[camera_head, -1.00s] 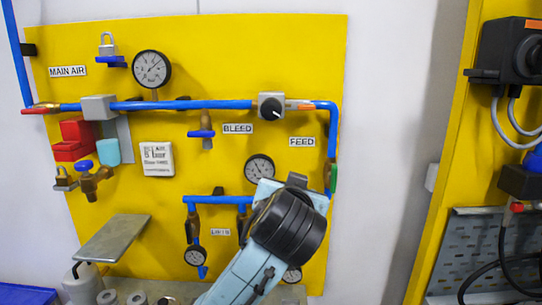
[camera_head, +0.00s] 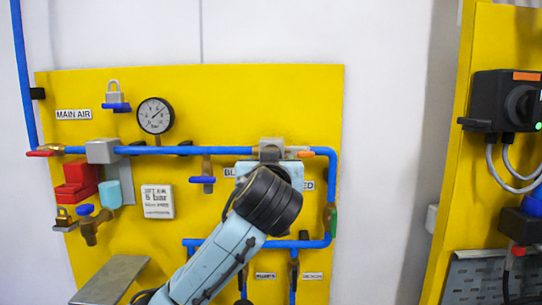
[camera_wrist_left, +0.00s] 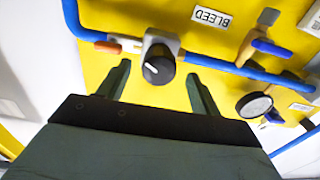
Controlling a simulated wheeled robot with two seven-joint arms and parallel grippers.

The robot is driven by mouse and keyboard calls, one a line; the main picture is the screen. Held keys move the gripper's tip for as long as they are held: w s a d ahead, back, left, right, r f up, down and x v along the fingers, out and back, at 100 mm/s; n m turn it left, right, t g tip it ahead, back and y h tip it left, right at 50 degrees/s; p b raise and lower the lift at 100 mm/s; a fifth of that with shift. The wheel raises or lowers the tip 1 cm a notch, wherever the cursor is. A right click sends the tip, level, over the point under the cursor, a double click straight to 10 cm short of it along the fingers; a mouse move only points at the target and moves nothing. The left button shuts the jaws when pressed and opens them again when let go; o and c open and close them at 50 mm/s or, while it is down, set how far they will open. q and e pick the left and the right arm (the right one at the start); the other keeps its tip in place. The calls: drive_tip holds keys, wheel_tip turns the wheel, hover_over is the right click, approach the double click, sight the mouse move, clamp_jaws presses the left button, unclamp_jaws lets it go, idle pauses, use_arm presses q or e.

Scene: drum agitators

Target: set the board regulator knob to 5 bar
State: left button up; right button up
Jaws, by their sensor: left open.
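The regulator knob (camera_wrist_left: 158,68) is black with a white mark on the left of its face in the left wrist view. Its grey regulator body (camera_head: 271,148) sits on the blue pipe at the upper right of the board in the head view, where my arm hides the knob. My left gripper (camera_wrist_left: 157,71) is open, with one finger to each side of the knob in the wrist view. No contact shows. In the head view my left gripper (camera_head: 254,174) is in front of the regulator, its fingers hidden. The main air gauge (camera_head: 155,115) is at the upper left.
A blue pipe (camera_head: 210,150) crosses the yellow board (camera_head: 250,95). The bleed valve (camera_head: 202,180) with a blue handle is left of my arm. A grey shelf plate (camera_head: 110,280) juts out lower left. A switch box (camera_head: 508,102) hangs on the right panel.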

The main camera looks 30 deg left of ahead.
use_arm(q)
drive_tip(key=shift+x, duration=1.3)
drive_tip(key=c, duration=1)
drive_tip(key=shift+o, duration=0.2)
drive_tip(key=shift+m+p, duration=0.3)
drive_tip(key=shift+p, duration=0.05)
drive_tip(key=shift+m+p, duration=1.75)
drive_tip(key=shift+m, duration=0.85)
